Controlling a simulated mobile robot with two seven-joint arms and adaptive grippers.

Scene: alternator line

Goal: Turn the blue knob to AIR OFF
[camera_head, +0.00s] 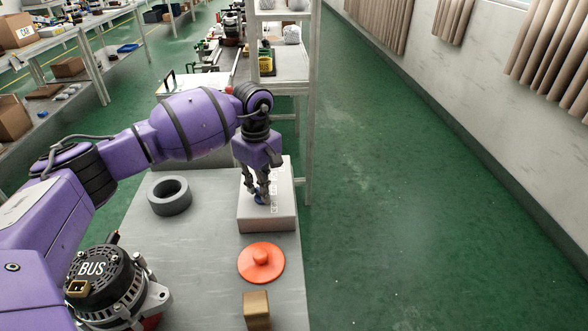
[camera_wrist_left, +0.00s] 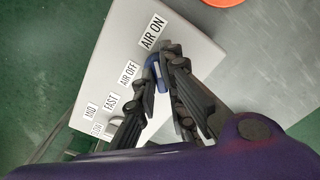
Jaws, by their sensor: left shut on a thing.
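The blue knob (camera_head: 259,199) sits on top of a pale grey control box (camera_head: 266,222) on the bench. In the left wrist view the knob (camera_wrist_left: 160,76) shows between my fingertips, beside the AIR ON label (camera_wrist_left: 153,31) and the AIR OFF label (camera_wrist_left: 128,74). My left gripper (camera_head: 261,197) points down and is shut on the knob. The fingers hide much of the knob, so I cannot tell exactly which label it points at. My right gripper is in neither view.
An orange disc with a round handle (camera_head: 261,263) and a tan block (camera_head: 257,310) lie on the near bench. A dark grey ring (camera_head: 169,196) lies left of the box. An alternator marked BUS (camera_head: 105,283) stands at the lower left. A shelf post (camera_head: 309,120) rises behind the box.

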